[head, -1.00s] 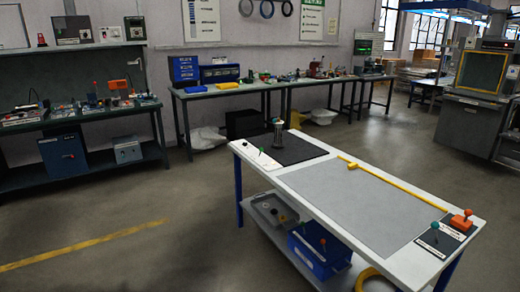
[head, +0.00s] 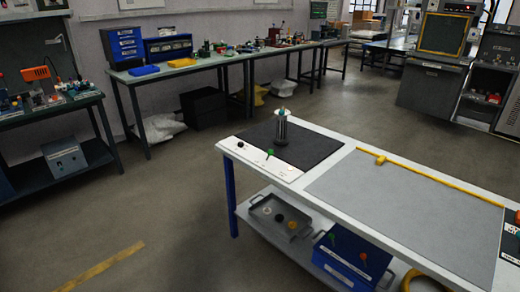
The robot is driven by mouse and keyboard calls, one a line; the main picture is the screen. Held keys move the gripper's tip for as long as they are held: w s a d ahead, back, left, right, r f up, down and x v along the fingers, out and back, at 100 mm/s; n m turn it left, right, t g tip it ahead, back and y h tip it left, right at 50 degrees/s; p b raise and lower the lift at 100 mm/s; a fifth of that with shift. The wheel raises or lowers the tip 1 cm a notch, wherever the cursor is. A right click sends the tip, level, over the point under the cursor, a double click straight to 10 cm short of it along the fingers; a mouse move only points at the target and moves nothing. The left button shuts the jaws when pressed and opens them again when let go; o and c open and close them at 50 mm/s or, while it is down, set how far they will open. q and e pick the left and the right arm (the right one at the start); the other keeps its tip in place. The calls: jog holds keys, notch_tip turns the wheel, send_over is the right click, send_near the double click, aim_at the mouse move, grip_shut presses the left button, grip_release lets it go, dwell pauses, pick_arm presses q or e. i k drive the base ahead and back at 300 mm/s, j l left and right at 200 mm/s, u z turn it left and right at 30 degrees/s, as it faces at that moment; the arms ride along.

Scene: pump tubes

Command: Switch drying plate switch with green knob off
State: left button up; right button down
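The dark drying plate (head: 300,148) lies at the left end of the white table. A white switch strip (head: 258,161) runs along its left front side. The green knob (head: 270,153) stands up from the middle of this strip, and a black knob (head: 240,145) sits near its far left end. The exact position of the switch is too small to tell. A clear cylinder holder with tubes (head: 281,127) stands upright on the dark plate. Neither of my grippers shows in the head view.
The table (head: 335,147) carries a grey mat (head: 410,210) with a yellow bar (head: 430,178). Below are a grey tray (head: 280,217) and a blue bin (head: 350,258). Workbenches (head: 190,66) line the back wall. The floor left of the table is clear.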

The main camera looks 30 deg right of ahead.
aim_at(271, 152)
jog(key=i+j+z, duration=0.2)
jog(key=i+j, duration=0.4)
jog(key=i, duration=0.2)
